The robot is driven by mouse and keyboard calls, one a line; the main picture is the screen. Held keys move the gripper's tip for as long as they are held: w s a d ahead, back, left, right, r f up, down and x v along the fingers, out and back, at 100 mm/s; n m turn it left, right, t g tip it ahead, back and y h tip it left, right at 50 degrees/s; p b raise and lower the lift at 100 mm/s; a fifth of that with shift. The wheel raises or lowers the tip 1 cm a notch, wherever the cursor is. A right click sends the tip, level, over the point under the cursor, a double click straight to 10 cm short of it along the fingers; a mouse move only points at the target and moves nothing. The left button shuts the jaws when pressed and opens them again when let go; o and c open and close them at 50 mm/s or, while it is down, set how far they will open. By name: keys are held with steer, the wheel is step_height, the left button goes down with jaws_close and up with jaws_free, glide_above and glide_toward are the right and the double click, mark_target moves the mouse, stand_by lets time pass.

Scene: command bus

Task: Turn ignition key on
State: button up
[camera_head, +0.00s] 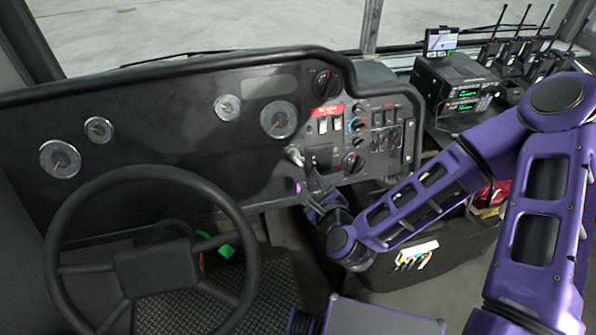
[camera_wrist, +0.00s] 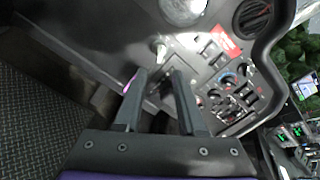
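A small silver piece that looks like the ignition key or its lock (camera_head: 295,156) sticks out at the lower left corner of the switch panel (camera_head: 340,130). It also shows in the wrist view (camera_wrist: 160,50), just beyond the fingertips. A small magenta piece (camera_head: 299,188) shows below it, partly hidden behind a finger in the wrist view (camera_wrist: 131,79); I cannot tell whether it belongs to the key. My gripper (camera_head: 311,174) is close to the lower right of the silver piece. In the wrist view my gripper (camera_wrist: 161,76) is open, with nothing visibly held.
The black steering wheel (camera_head: 150,179) stands at the left in front of the gauges. Knobs and switches sit close right of my gripper. Radios (camera_head: 455,83) and handsets stand at the right. A dark bin (camera_head: 455,255) with coloured items is below my arm.

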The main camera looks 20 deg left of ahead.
mark_target(299, 164)
steer(key=x, duration=1.1)
steer(key=shift+w+a+f, duration=0.1)
steer(key=shift+w+a, duration=0.1)
steer(key=shift+w, duration=0.1)
jaws_close()
stand_by(0.9)
